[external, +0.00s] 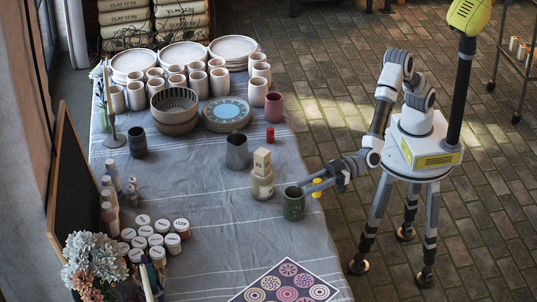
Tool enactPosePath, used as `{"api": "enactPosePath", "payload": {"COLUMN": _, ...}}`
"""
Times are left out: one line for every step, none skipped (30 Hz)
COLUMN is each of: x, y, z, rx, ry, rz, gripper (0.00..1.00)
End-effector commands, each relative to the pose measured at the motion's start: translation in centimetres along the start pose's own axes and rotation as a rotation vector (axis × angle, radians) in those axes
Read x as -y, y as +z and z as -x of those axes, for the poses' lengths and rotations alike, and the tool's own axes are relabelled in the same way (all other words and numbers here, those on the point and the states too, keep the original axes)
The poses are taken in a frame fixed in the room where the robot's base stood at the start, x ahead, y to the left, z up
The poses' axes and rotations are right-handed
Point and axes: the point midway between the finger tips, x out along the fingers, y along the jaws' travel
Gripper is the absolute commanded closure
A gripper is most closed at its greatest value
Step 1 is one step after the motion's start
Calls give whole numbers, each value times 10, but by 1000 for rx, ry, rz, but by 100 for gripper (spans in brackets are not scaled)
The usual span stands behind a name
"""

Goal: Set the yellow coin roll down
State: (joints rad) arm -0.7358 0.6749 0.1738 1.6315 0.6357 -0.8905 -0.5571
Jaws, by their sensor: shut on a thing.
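The yellow coin roll (317,194) is between the fingers of my gripper (316,187), with yellow showing above and below the near finger. My gripper is shut on it and reaches in from the right at the table's right edge. The roll is just right of a dark green mug (293,204); I cannot tell whether gripper and mug touch. The roll's height relative to the tabletop is unclear in this single view. The table (215,210) has a grey striped cloth.
A jar with a block on top (262,183) and a grey pitcher (237,153) stand left of my gripper. A small red roll (270,134) and a pink cup (274,107) are farther back. A patterned sheet (287,284) lies at the front. The cloth's middle is clear.

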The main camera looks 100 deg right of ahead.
Motion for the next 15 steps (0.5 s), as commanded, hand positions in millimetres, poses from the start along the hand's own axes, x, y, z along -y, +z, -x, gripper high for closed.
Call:
{"api": "enactPosePath", "payload": {"x": 1, "y": 14, "z": 0, "rx": 2, "ry": -2, "rz": 2, "gripper": 100}}
{"api": "enactPosePath", "payload": {"x": 1, "y": 20, "z": 0, "rx": 1, "ry": -1, "rz": 1, "gripper": 100}}
{"api": "enactPosePath", "payload": {"x": 1, "y": 28, "z": 0, "rx": 1, "ry": -3, "rz": 0, "gripper": 100}}
{"api": "enactPosePath", "payload": {"x": 1, "y": 37, "z": 0, "rx": 1, "ry": -2, "rz": 1, "gripper": 100}}
{"api": "enactPosePath", "payload": {"x": 1, "y": 44, "z": 0, "rx": 1, "ry": -2, "rz": 0, "gripper": 100}}
{"api": "enactPosePath", "payload": {"x": 1, "y": 52, "z": 0, "rx": 1, "ry": -2, "rz": 0, "gripper": 100}}
{"api": "enactPosePath", "payload": {"x": 1, "y": 56, "z": 0, "rx": -1, "ry": -2, "rz": 0, "gripper": 100}}
{"api": "enactPosePath", "payload": {"x": 1, "y": 63, "z": 0, "rx": 0, "ry": -3, "rz": 1, "gripper": 100}}
{"api": "enactPosePath", "payload": {"x": 1, "y": 68, "z": 0, "rx": -1, "ry": -2, "rz": -1, "gripper": 100}}
{"api": "enactPosePath", "payload": {"x": 1, "y": 72, "z": 0, "rx": -2, "ry": -1, "rz": -1, "gripper": 100}}
{"api": "enactPosePath", "payload": {"x": 1, "y": 75, "z": 0, "rx": -2, "ry": -2, "rz": -2, "gripper": 100}}
{"api": "enactPosePath", "payload": {"x": 1, "y": 79, "z": 0, "rx": -2, "ry": -2, "rz": -2, "gripper": 100}}
{"api": "enactPosePath", "payload": {"x": 1, "y": 82, "z": 0, "rx": -2, "ry": -2, "rz": -1, "gripper": 100}}
{"api": "enactPosePath", "payload": {"x": 1, "y": 85, "z": 0, "rx": -3, "ry": -2, "rz": -1, "gripper": 100}}
{"api": "enactPosePath", "payload": {"x": 1, "y": 90, "z": 0, "rx": -3, "ry": -2, "rz": -1, "gripper": 100}}
